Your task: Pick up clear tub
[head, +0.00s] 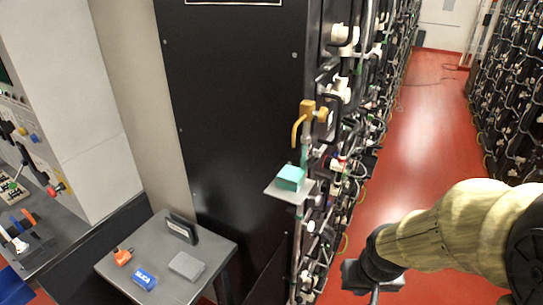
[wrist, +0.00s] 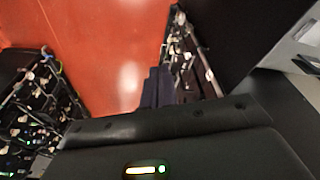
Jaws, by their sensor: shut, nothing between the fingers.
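What looks like the clear tub (head: 187,265) is a low, pale grey, rectangular piece on the small grey table (head: 215,252) at the lower left of the head view. Nothing covers it there. I cannot make it out in the wrist view. My gripper is at the bottom right of the head view, over the red floor and well to the right of the table. In the wrist view its dark fingers (wrist: 157,88) are together with nothing between them.
On the table are a blue SILICA packet (head: 144,279), an orange item (head: 122,257) and a black framed item (head: 182,229). A teal block (head: 291,177) sits on a small shelf on the battery rack (head: 340,130). The red aisle floor (head: 425,120) is largely clear.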

